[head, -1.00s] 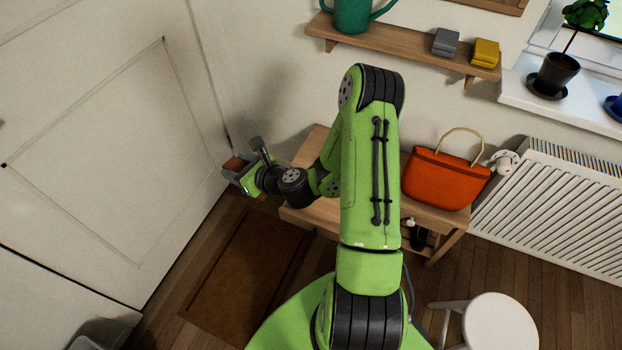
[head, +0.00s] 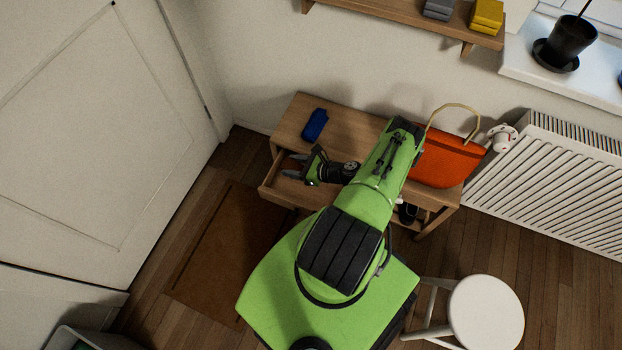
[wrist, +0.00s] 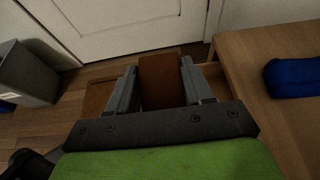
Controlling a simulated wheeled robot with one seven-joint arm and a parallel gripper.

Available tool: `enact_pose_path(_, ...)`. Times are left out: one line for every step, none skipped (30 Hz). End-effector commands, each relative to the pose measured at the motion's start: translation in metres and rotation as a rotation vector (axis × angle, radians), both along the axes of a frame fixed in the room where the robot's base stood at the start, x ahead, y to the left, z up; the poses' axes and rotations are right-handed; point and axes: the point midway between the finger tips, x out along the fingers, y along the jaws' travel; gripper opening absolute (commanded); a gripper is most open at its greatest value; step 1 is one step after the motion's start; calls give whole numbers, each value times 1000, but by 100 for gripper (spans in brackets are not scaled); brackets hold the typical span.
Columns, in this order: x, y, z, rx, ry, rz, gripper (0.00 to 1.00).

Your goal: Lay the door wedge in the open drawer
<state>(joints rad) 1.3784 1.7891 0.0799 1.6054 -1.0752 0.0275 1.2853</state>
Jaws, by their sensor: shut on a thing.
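My gripper (head: 292,167) is shut on the brown door wedge. In the wrist view the wedge (wrist: 161,78) stands between the two grey fingers (wrist: 160,88). In the head view my gripper is over the open drawer (head: 279,189), at the left end of the wooden bench. Fingers and arm hide part of the drawer's inside. In the wrist view a strip of the drawer (wrist: 214,78) shows to the right of the wedge. I cannot tell whether the wedge touches the drawer.
A blue item (head: 315,124) lies on the bench top (head: 345,130) near the drawer. An orange bag (head: 445,162) stands at the bench's right end. A white stool (head: 486,313) stands on the floor at right. A brown mat (head: 225,245) and a grey bin (wrist: 25,78) are at left.

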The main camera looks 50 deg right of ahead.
Motion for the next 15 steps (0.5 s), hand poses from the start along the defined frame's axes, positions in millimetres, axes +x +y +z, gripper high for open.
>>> enact_pose_path(-5, 0, -6, 0, -1, 4, 18)
enact_pose_path(-7, 0, -10, 0, -1, 6, 18)
enact_pose_path(-8, 1, -18, -1, -1, 8, 18)
enact_pose_path(-9, 1, -26, -1, -1, 9, 18)
enact_pose_path(-9, 1, -34, -1, 0, 10, 18)
enact_pose_path(-9, 2, -45, -1, 0, 10, 18)
enact_pose_path(-9, 1, -53, -2, -2, 11, 18)
enact_pose_path(-9, 2, -59, -1, -1, 10, 18)
enact_pose_path(-9, 1, -66, -1, -1, 10, 18)
enact_pose_path(-8, 1, -69, -1, -1, 9, 18)
enact_pose_path(-8, 1, -73, -1, -1, 9, 18)
enact_pose_path(-8, 1, -80, -2, -2, 10, 18)
enact_pose_path(-8, 1, -87, -2, -1, 10, 18)
enact_pose_path(-9, 2, -93, -1, -1, 9, 18)
enact_pose_path(-8, 1, -100, -2, 0, 9, 18)
